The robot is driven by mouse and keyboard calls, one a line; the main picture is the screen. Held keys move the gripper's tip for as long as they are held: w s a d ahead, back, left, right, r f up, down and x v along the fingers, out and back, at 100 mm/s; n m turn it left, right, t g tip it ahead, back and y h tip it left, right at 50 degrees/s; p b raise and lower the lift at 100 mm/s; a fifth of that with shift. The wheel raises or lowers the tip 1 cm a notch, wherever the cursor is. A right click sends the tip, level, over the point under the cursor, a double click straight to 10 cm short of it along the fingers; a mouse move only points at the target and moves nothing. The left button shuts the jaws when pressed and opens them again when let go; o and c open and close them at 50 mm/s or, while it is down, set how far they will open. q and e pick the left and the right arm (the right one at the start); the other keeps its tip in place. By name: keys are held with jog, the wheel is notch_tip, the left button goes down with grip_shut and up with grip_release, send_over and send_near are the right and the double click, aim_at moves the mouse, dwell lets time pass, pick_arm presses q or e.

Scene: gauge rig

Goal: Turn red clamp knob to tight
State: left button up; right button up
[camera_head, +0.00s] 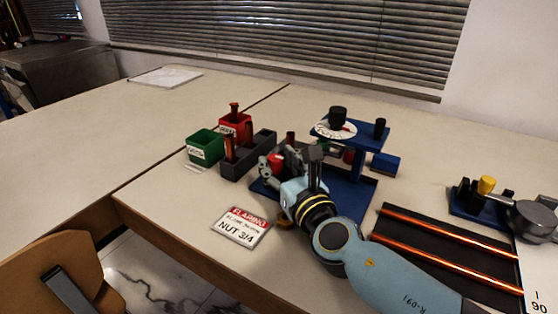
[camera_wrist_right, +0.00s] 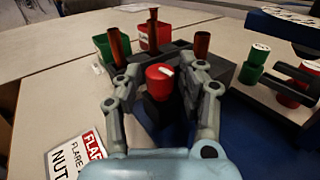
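The red clamp knob (camera_wrist_right: 159,77) stands on a dark post on the blue rig base. A white pointer mark shows on its top, toward the right. My right gripper (camera_wrist_right: 163,70) is open, with one finger on each side of the knob and a small gap visible at both sides. In the head view the right gripper (camera_head: 284,161) is over the front left of the blue gauge rig (camera_head: 368,191). The red knob (camera_head: 275,161) is partly hidden there by the fingers. My left gripper is not in view.
A dark holder (camera_head: 236,171) with copper pieces stands close behind the knob, beside green (camera_head: 206,148) and red (camera_head: 235,123) bins. A raised blue platform with a dial (camera_head: 334,129) is at right. A label card (camera_head: 242,227) lies in front. Copper tubes (camera_head: 450,231) lie at right.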

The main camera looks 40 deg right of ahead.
jog(key=shift+c, duration=0.4)
grip_shut()
jog(key=shift+a+r+m+h+p, duration=0.15)
jog(key=shift+m+h+p, duration=0.15)
jog(key=shift+m+h, duration=0.3)
jog(key=shift+m+g+h, duration=0.4)
jog(key=shift+g+h, duration=0.1)
jog(key=shift+h, duration=0.4)
jog(key=shift+o, duration=0.4)
grip_release()
notch_tip(320, 180, up, 10)
